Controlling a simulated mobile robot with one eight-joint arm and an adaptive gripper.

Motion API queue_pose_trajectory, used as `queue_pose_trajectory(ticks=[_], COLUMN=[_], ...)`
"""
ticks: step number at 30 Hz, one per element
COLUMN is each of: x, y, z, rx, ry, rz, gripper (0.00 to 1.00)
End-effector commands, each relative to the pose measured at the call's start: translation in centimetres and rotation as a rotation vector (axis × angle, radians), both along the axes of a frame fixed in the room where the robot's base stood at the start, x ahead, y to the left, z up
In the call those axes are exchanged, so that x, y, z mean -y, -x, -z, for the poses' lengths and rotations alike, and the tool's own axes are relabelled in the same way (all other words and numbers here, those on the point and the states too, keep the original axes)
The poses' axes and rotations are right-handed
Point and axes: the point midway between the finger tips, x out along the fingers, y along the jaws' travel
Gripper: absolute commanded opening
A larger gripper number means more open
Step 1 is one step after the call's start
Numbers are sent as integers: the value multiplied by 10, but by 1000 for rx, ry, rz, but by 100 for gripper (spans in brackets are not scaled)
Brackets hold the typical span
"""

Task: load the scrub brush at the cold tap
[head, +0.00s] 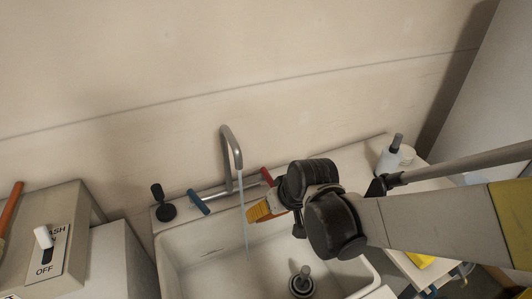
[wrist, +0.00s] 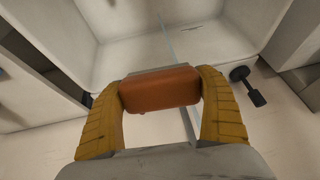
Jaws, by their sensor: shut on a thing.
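My gripper (head: 258,212) is over the back right of the sink (head: 172,262), its yellow fingers pointing left. In the wrist view my gripper (wrist: 160,92) is shut on an orange-brown block, which I take to be the scrub brush (wrist: 160,88). Its bristles are not visible. The grey tap spout (head: 229,150) runs a thin water stream (head: 246,225) into the sink. In the head view the stream falls just left of my fingertips, with a small gap. The blue cold handle (head: 198,202) is left of the spout; the red handle (head: 267,176) is right.
A black knobbed fitting (head: 163,203) stands at the sink's back left corner. A dark drain piece (head: 301,283) is in the basin. A white bottle (head: 391,158) stands on the right ledge. A switch box (head: 50,250) is at left. The wall is close behind the tap.

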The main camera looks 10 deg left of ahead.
Motion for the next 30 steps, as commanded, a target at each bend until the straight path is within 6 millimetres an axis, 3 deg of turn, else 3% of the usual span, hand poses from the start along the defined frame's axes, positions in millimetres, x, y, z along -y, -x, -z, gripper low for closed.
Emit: queue_pose_trajectory(ticks=[5,21,30], x=[1,31,34], y=[2,34,37], z=[-3,-39,-40], rx=[0,0,0], ry=[0,0,0], rz=[0,1,0], gripper=[58,58,58])
